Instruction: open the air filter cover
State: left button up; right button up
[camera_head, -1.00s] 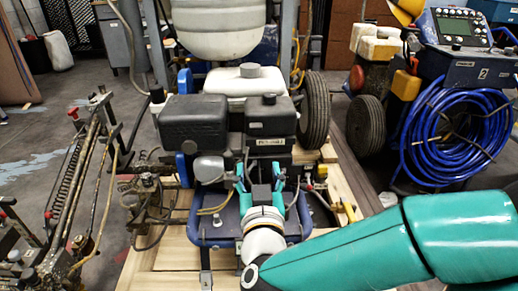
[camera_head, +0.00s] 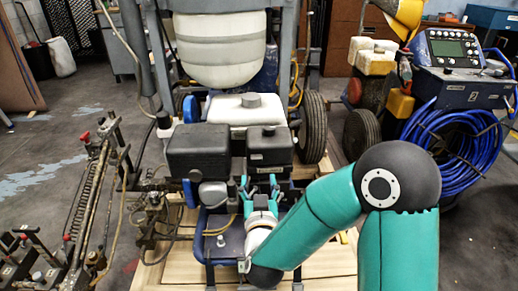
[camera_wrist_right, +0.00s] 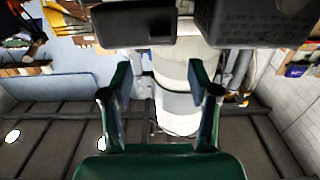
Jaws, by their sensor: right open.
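The engine carries two black boxes side by side: a larger one on the left (camera_head: 198,148) and a smaller labelled one on the right (camera_head: 268,147). I cannot tell for certain which one is the air filter cover. My right gripper (camera_head: 260,184) is open and empty, just in front of and below the smaller box, apart from it as far as I can see. In the right wrist view, the gripper (camera_wrist_right: 160,82) has its fingers spread, with dark boxes (camera_wrist_right: 133,23) beyond them at the top. My left gripper is out of view.
A white tank (camera_head: 232,109) sits behind the black boxes, with a larger hanging container (camera_head: 219,50) above. A wheel (camera_head: 313,128) stands close on the right. A blue hose coil (camera_head: 450,150) lies farther right. Metal arms and springs (camera_head: 90,200) stand at the left.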

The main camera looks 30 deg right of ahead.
aim_at(257, 160)
jog(key=b+x, duration=0.2)
jog(key=x, duration=0.5)
jog(key=shift+w+d, duration=0.2)
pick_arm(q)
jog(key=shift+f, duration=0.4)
pick_arm(e)
jog(key=shift+w+d, duration=0.25)
jog(key=shift+w, duration=0.2)
